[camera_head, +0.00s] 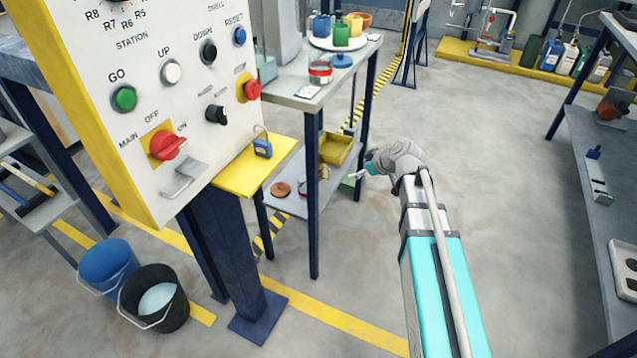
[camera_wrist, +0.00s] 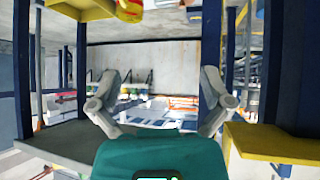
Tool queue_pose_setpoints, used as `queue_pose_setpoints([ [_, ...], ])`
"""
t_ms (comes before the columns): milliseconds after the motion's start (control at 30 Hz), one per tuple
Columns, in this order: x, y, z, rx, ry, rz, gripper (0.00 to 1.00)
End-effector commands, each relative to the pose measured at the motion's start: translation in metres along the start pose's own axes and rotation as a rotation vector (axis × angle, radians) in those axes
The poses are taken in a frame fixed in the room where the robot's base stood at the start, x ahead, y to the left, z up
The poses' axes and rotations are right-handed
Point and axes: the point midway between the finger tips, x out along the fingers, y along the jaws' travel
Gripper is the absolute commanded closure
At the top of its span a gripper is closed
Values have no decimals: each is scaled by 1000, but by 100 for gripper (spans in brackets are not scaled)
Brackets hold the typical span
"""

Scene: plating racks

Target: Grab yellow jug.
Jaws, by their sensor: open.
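The yellow jug (camera_head: 356,23) stands on a round white tray (camera_head: 322,43) on top of the grey table, at the back in the head view. A green jug (camera_head: 341,36) is just in front of it and a blue jug (camera_head: 321,27) is to its left. My gripper (camera_head: 358,174) is low beside the table's right side, near the lower shelf and well apart from the jug. In the wrist view my gripper (camera_wrist: 159,98) has its fingers spread wide with nothing between them. I cannot make out the yellow jug in the wrist view.
An orange pot (camera_head: 361,16) stands close behind the jug. A red-banded tin (camera_head: 320,72) and a blue lid (camera_head: 342,60) are nearer on the tabletop. A yellow bin (camera_head: 335,149) is on the lower shelf. A control panel (camera_head: 150,90) stands at left.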

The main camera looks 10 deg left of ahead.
Motion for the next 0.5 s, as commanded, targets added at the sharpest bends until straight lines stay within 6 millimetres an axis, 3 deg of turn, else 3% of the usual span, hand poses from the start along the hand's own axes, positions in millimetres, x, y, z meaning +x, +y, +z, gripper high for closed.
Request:
queue_pose_setpoints([
  [33,17,3,9,-22,19,4,1],
  [500,92,31,25,-239,206,89,1],
])
